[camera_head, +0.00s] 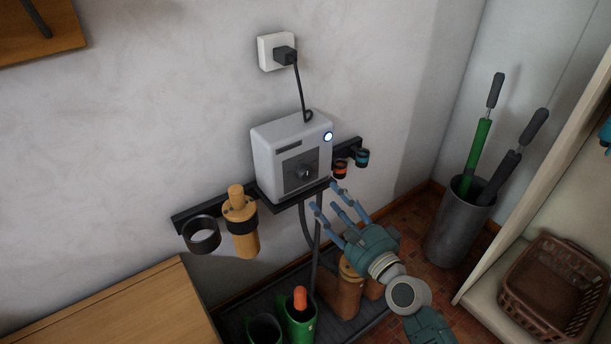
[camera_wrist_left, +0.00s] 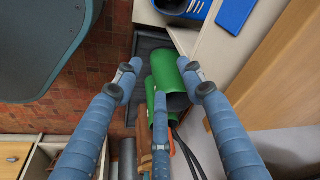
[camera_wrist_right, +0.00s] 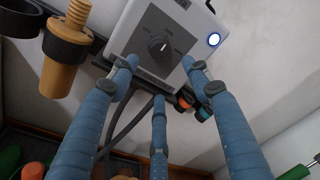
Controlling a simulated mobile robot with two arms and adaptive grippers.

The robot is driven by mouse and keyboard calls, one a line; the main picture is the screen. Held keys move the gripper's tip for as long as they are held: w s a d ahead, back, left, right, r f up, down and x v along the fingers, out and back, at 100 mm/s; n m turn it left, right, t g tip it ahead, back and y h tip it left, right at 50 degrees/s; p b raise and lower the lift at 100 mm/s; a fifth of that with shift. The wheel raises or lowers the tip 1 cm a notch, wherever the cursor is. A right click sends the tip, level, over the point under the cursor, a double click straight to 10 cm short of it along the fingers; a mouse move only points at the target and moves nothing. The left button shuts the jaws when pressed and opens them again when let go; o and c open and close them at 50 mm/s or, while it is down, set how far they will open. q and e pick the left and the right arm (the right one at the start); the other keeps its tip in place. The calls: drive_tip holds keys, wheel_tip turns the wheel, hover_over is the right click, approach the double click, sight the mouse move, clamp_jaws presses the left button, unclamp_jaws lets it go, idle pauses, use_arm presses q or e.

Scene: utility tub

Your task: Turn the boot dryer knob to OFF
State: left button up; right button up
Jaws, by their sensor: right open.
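The boot dryer (camera_head: 277,140) is a pale grey box on a black wall rail, with a round lit light (camera_head: 327,136) on its front. Its dark knob (camera_head: 305,173) sits on a grey panel; it also shows in the right wrist view (camera_wrist_right: 158,47). A pale mark crosses the knob, but the labels around it are too small to read. My right gripper (camera_head: 328,199) is open and empty, just below and to the right of the knob, apart from it. My left gripper (camera_wrist_left: 161,85) is open in the left wrist view, with green boots (camera_wrist_left: 168,80) beyond its fingers.
A tan wooden-looking cylinder (camera_head: 242,228) and a black ring (camera_head: 201,235) hang on the rail left of the dryer. A plug (camera_head: 285,55) is in the wall socket. A wooden top (camera_head: 120,312) is at lower left; a grey bin (camera_head: 461,222) stands right.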

sight(308, 176)
drive_tip(key=b+x, duration=0.1)
drive_tip(key=x, duration=0.8)
drive_tip(key=shift+a+r, duration=0.1)
drive_tip(key=shift+a, duration=0.05)
drive_tip(key=shift+w+a+b, duration=0.2)
drive_tip(key=shift+w+b, duration=0.1)
drive_tip(key=shift+w, duration=0.15)
use_arm(q)
drive_tip(key=v, duration=0.6)
drive_tip(key=shift+w+r, duration=0.2)
drive_tip(key=shift+r, duration=0.15)
drive_tip(key=shift+a, duration=0.1)
